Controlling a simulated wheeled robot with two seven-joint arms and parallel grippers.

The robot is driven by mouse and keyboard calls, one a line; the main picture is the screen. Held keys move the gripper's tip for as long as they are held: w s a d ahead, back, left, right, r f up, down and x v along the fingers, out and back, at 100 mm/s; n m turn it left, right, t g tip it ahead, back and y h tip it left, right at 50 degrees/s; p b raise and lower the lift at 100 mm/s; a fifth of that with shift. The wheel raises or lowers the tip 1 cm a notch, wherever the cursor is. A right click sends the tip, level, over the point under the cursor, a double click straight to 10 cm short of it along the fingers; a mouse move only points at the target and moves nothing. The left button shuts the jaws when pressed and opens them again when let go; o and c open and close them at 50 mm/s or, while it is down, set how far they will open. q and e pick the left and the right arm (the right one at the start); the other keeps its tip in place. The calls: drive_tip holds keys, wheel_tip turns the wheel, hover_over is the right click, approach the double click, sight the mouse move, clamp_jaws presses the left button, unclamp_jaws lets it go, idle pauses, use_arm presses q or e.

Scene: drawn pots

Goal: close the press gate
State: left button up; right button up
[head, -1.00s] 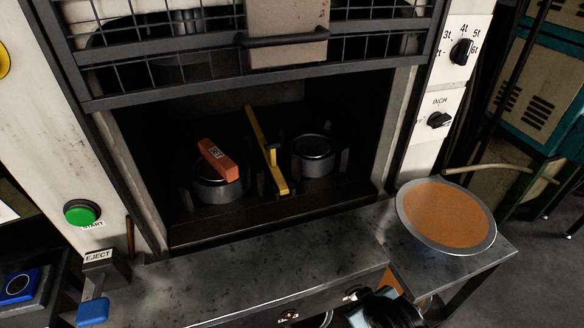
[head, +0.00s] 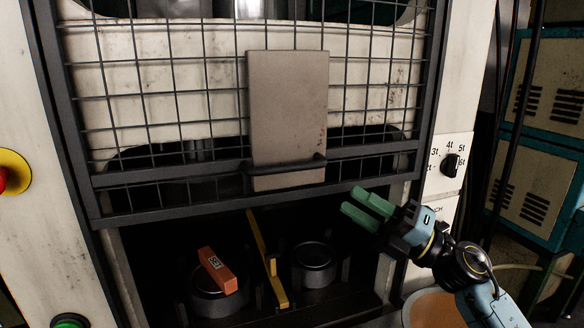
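The press gate (head: 110,181) is a dark-framed wire mesh with a tan plate (head: 288,110) on it. A dark horizontal handle bar (head: 285,166) crosses the plate's lower part. The gate's bottom edge is raised, and the press opening shows below it. My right gripper (head: 349,199) has green fingers with a gap between them. It is open and empty, pointing left, to the right of the handle and apart from it. My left gripper is out of view.
Inside the opening are an orange block (head: 217,270) on a dark round die (head: 212,298), a yellow bar (head: 262,250) and another round die (head: 314,262). A tonnage dial (head: 450,165) is at right, a red button at left. An orange-topped round pan (head: 432,309) is partly hidden.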

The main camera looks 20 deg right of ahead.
sight(292, 164)
drive_tip(key=shift+n+g, duration=0.3)
drive_tip(key=shift+n, duration=0.1)
drive_tip(key=p+x, duration=0.1)
drive_tip(key=x, duration=0.3)
drive_tip(key=p+x, duration=0.2)
drive_tip(key=x, duration=0.2)
drive_tip(key=p+x, duration=0.1)
drive_tip(key=x, duration=0.3)
drive_tip(key=shift+s+a+r+p, duration=0.1)
drive_tip(key=shift+s+r+p, duration=0.15)
drive_tip(key=shift+r+p, duration=0.1)
drive_tip(key=shift+x, duration=0.75)
drive_tip(key=shift+f, duration=0.15)
drive_tip(key=shift+c, duration=0.2)
clamp_jaws()
